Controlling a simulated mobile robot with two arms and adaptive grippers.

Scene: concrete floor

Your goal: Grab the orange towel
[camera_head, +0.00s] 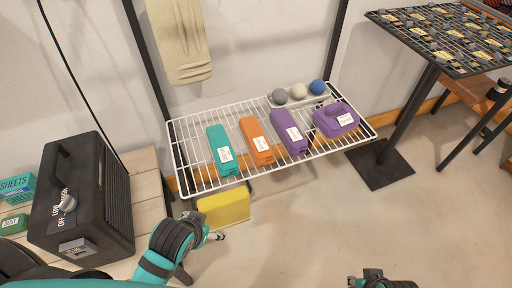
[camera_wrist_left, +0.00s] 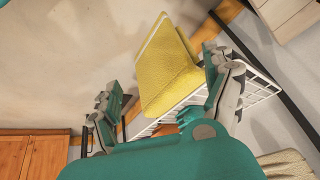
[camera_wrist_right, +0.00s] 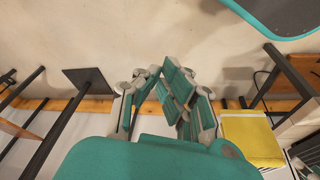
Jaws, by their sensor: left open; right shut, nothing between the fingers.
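The orange towel (camera_head: 257,140) looks like a folded orange bundle with a white label. It lies on the white wire rack (camera_head: 205,183), between a teal bundle (camera_head: 222,150) and a purple bundle (camera_head: 289,132). My left gripper (camera_head: 216,237) is below and in front of the rack, beside a yellow block (camera_head: 224,208), apart from the orange towel. In the left wrist view its open fingers (camera_wrist_left: 160,78) frame the yellow block, with nothing held. My right gripper (camera_head: 372,278) is at the bottom edge of the head view. In the right wrist view its fingers (camera_wrist_right: 168,85) are shut and empty.
A second purple bundle (camera_head: 336,120) and several balls (camera_head: 299,91) are on the rack's right part. A beige towel (camera_head: 180,40) hangs above. A black heater-like box (camera_head: 84,200) stands at left, a dark grid-topped table (camera_head: 428,70) at right.

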